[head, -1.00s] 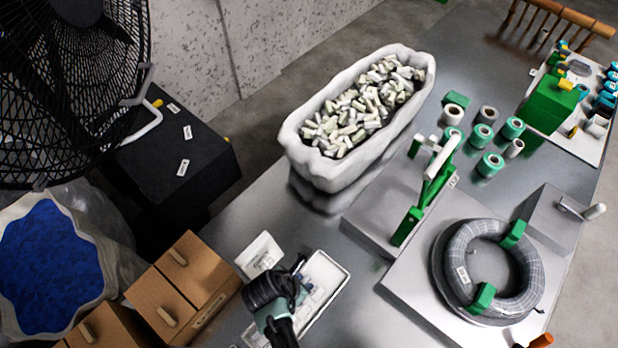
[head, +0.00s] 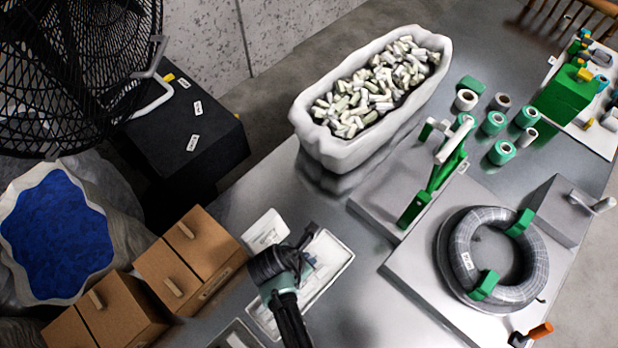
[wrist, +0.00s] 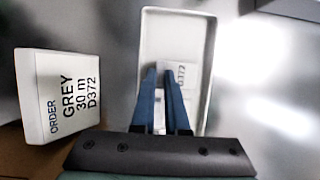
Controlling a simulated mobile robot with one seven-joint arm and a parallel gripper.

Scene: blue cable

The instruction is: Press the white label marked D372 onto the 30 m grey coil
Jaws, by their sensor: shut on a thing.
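In the wrist view the two blue fingers of my gripper (wrist: 161,76) are close together over a white tray (wrist: 206,60). They are shut on a white label marked D372 (wrist: 181,73), part of which shows beyond the tips. In the head view my gripper (head: 300,262) is over the same tray (head: 338,262), its fingers mostly hidden. The grey coil (head: 533,262) lies at the right on a grey board, apart from my gripper, with two green clips around it. A small white tag (head: 467,261) shows on its left side, too small to read.
A white order card (wrist: 68,95) reads GREY 30 m D372. Cardboard boxes (head: 188,262) stand left of the tray. A fan (head: 75,70) is at left.

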